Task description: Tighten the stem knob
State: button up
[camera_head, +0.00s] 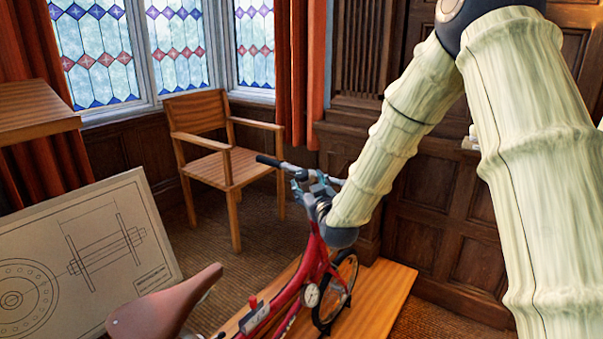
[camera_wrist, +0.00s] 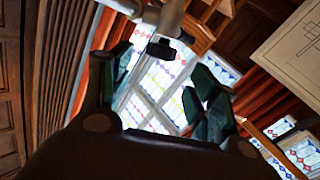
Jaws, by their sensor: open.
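A red bicycle (camera_head: 316,262) stands below my arm in the head view, with its handlebar (camera_head: 292,167) at the top. My gripper (camera_head: 318,188) is at the handlebar and stem, largely hidden by my own wrist and the bar parts. In the wrist view a dark knob (camera_wrist: 161,50) sits on a grey metal part (camera_wrist: 168,18), probably the stem. My gripper's two dark green fingers (camera_wrist: 158,85) are spread apart. The knob lies beyond and between them, toward the top of the picture, and does not appear gripped. The knob cannot be made out in the head view.
The bicycle stands on a wooden platform (camera_head: 385,290), its brown saddle (camera_head: 165,302) nearer the camera. A drawing board (camera_head: 130,225) leans at the left. A wooden chair (camera_head: 215,165) stands behind the handlebar, near the windows. Dark panelling (camera_head: 430,200) is at the right.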

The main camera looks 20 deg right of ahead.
aim_at(304, 177)
jog(key=shift+w+d+p, duration=0.1)
jog(key=shift+w+p, duration=1.3)
jog(key=shift+w, duration=2.6)
jog(key=shift+c, duration=0.3)
jog(key=c, duration=1)
jog(key=shift+o, duration=0.2)
jog(key=shift+f, duration=0.1)
